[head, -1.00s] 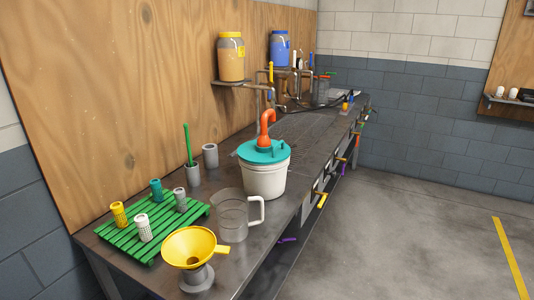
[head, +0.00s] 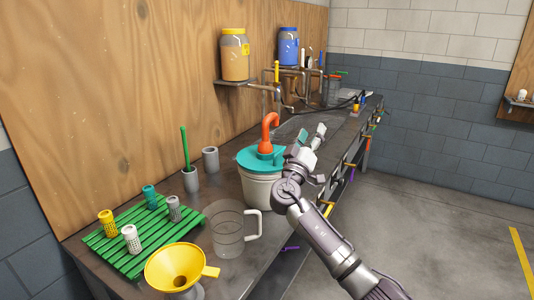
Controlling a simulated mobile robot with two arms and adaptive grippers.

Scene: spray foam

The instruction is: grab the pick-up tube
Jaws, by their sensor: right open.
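My right gripper (head: 308,141) is open and empty. In the picture it is just right of the tube and lid, apart from the tube, with its fingers pointing away toward the back of the bench. My right wrist hides part of the bucket's right side. My left gripper is not in view.
A clear jug (head: 228,232) and a yellow funnel (head: 176,268) stand in front of the bucket. A green slatted rack (head: 127,262) holds several small cylinders. Grey cups (head: 210,160) stand left, one holding a green brush (head: 186,148). Jars sit on wall shelves behind.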

